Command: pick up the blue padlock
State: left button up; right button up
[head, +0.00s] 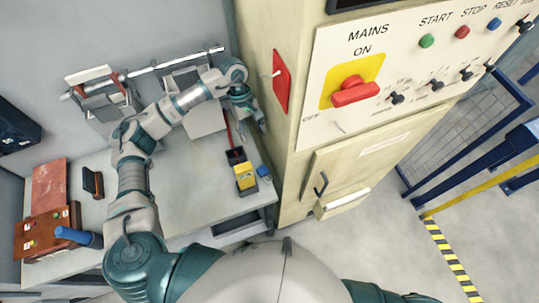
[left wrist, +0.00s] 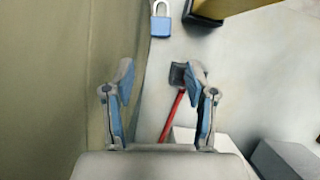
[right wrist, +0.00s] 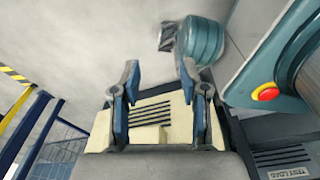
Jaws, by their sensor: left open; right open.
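The blue padlock (head: 263,172) lies on the grey bench near its right edge, beside a yellow and black tool. In the left wrist view the padlock (left wrist: 160,27) shows at the top with its silver shackle, beyond my fingertips and apart from them. My left gripper (head: 250,122) is open and empty above the bench, close to the cream cabinet. Its two fingers (left wrist: 159,75) are spread in the left wrist view. My right gripper (right wrist: 160,75) is open and empty in the right wrist view, away from the padlock. It does not show in the head view.
The cream cabinet (head: 289,140) with a red MAINS switch (head: 355,92) stands right of the bench. The yellow and black tool (head: 243,174) is left of the padlock. A red-handled tool (left wrist: 172,115) lies nearby. Brown boxes (head: 48,228) sit at the bench's left end.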

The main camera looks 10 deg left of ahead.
pick_arm(q)
jog(key=p, duration=0.3)
send_over(264, 171)
jog(key=w+a, duration=0.2)
jog(key=f, duration=1.1)
jog(key=shift+d+f, duration=0.2)
jog(key=shift+f, duration=0.05)
jog(key=p+x, duration=0.2)
jog(key=x, duration=0.2)
jog(key=shift+s, duration=0.2)
jog(key=shift+f, duration=0.55)
jog(key=c, duration=1.1)
jog(key=shift+o, duration=0.2)
pick_arm(e)
jog(key=r, duration=0.1)
jog(key=s+r, duration=0.1)
jog(key=r, duration=0.1)
jog(key=s+r, duration=0.1)
jog(key=shift+r, duration=0.4)
pick_arm(q)
jog(key=shift+r, duration=0.1)
